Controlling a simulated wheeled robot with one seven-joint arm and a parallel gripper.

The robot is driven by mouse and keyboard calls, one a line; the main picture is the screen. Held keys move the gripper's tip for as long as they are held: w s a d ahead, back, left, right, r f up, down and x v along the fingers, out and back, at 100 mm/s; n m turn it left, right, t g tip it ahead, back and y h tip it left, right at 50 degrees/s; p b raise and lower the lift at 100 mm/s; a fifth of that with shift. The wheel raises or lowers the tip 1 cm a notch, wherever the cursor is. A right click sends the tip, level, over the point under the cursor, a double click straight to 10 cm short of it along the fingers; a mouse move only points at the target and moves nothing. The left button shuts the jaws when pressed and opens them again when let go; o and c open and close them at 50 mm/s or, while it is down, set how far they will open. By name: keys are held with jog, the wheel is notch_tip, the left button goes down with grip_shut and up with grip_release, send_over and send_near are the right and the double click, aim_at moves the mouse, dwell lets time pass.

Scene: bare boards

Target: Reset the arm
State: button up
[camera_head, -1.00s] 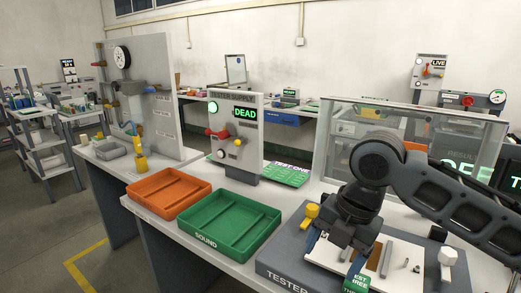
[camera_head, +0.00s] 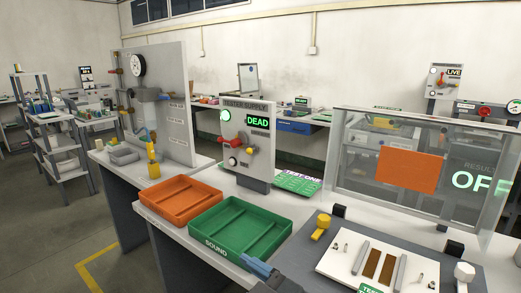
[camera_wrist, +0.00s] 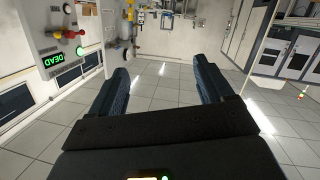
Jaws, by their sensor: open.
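My gripper (camera_wrist: 163,80) shows in the wrist view with its two dark fingers wide apart and nothing between them. Beyond them are floor tiles and upside-down room fittings. In the head view only a blue-grey part of my arm's end (camera_head: 262,271) shows at the bottom edge, in front of the green tray. The rest of my arm is out of that view. The tester (camera_head: 303,252) at the lower right holds a white plate (camera_head: 340,262) with brown strips and grey bars, and nothing of mine is over it.
An orange tray (camera_head: 180,203) and a green tray (camera_head: 232,228) marked SOUND look empty. The tester supply panel (camera_head: 246,150) reads DEAD. A clear screen (camera_head: 357,160) with an orange patch (camera_head: 408,170) stands behind the tester; its display reads OFF. Floor is open at the left.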

jog(key=s+d+f+m+t+h, duration=0.2)
jog(key=s+d+f+m+h, duration=0.25)
jog(key=s+d+m, duration=0.35)
jog(key=s+d+f+m+t+h, duration=0.2)
jog(key=s+d+f+m+h, duration=0.3)
jog(key=s, duration=0.5)
jog(key=s+d+r+h, duration=0.1)
jog(key=s+d, duration=0.5)
jog(key=s, duration=0.2)
jog(key=s+d+r+n+h, duration=0.1)
jog(key=s+d+r, duration=0.1)
jog(key=s+d, duration=0.4)
jog(key=s, duration=0.3)
jog(key=shift+d+r+g, duration=0.2)
jog(key=shift+d+g, duration=0.1)
jog(key=shift+s, duration=0.1)
